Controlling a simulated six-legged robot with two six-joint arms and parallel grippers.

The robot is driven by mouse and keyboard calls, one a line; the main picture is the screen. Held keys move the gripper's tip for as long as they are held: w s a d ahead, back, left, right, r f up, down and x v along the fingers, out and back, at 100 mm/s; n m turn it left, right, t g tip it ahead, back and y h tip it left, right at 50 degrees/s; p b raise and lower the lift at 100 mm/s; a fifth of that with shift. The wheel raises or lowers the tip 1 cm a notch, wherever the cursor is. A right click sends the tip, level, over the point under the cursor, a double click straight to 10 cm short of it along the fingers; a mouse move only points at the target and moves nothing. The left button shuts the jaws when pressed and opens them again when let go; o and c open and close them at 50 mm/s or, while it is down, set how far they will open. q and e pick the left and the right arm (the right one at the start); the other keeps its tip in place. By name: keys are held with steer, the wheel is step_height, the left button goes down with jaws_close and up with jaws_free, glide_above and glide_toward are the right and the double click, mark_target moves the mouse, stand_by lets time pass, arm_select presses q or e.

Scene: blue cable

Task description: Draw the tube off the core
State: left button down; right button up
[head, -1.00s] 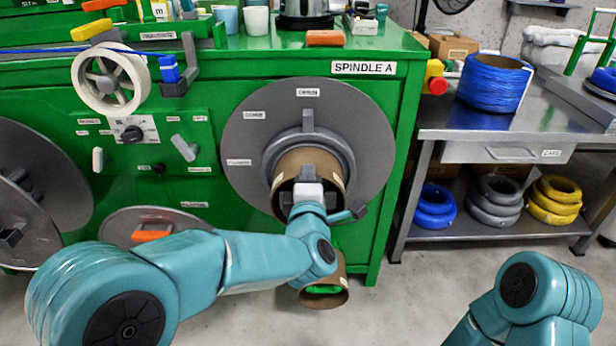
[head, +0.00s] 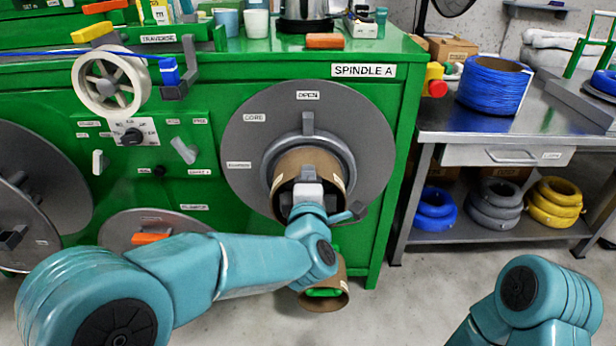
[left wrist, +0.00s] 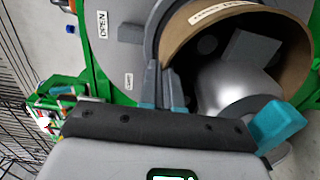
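The brown cardboard tube (head: 312,162) sits around the core on the grey spindle disc (head: 245,135), its open end facing me. In the left wrist view its rim (left wrist: 290,70) surrounds a silver rounded core (left wrist: 230,85), with a gap between them. My left gripper (head: 308,180) is at the upper part of the tube's front rim. In the left wrist view its fingers (left wrist: 164,85) are close together, one on each side of the tube wall. My right gripper is out of view; only part of the right arm shows at the bottom right.
Another short brown tube (head: 326,297) with green inside is low below the spindle, partly behind my left arm. The green machine (head: 385,130) stands behind. A steel bench (head: 450,125) with cable coils is at the right. Floor between is clear.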

arm_select(q)
steer(key=shift+s+b, duration=0.5)
steer(key=shift+s, duration=0.4)
stand_by(0.7)
steer(key=shift+s+b, duration=0.6)
steer(key=shift+s, duration=0.75)
steer(key=s+b, duration=0.3)
steer(key=s, duration=1.1)
steer(key=shift+s, duration=0.3)
